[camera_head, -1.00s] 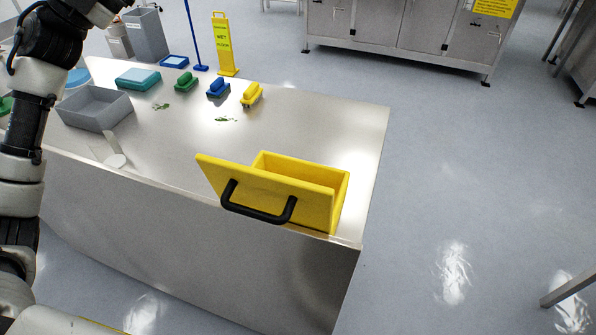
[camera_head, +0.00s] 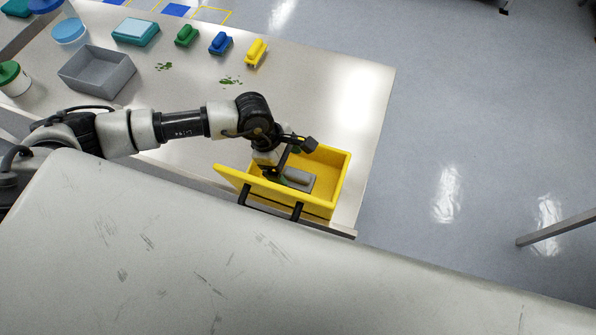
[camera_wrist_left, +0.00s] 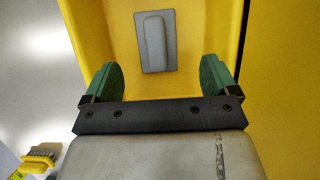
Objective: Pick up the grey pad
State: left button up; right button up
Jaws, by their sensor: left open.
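The grey pad (camera_head: 299,180) lies on the floor of the yellow box (camera_head: 342,180), and the box's front flap with a black handle is tilted open. In the left wrist view the grey pad (camera_wrist_left: 154,40) is a flat rectangle with a raised rounded grip along its middle. My left gripper (camera_head: 284,180) is over the box. In the left wrist view its green-padded fingers (camera_wrist_left: 158,80) are apart, with nothing between them, and the pad lies beyond the fingertips. My right gripper does not show.
A grey tray (camera_head: 97,75), a teal box (camera_head: 136,32) and green, blue and yellow brushes (camera_head: 256,52) stand along the far side of the steel table (camera_head: 330,80). Green smears (camera_head: 231,81) mark the tabletop. The table's right part is clear.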

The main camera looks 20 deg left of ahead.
aim_at(296, 174)
pick_arm(q)
jog(key=shift+d+f, duration=0.35)
jog(key=shift+f, duration=0.25)
jog(key=shift+d+f+p, duration=0.1)
jog(key=shift+f+p, duration=0.15)
jog(key=shift+p, duration=0.25)
jog(key=p+x, duration=0.2)
jog(key=x, duration=0.1)
jog(key=shift+w+f, duration=0.1)
jog(key=shift+w, duration=0.1)
jog(key=shift+d+f, duration=0.3)
jog(key=shift+f, duration=0.35)
jog(key=shift+c, duration=0.3)
jog(key=shift+c, duration=1.3)
jog(key=c, duration=0.7)
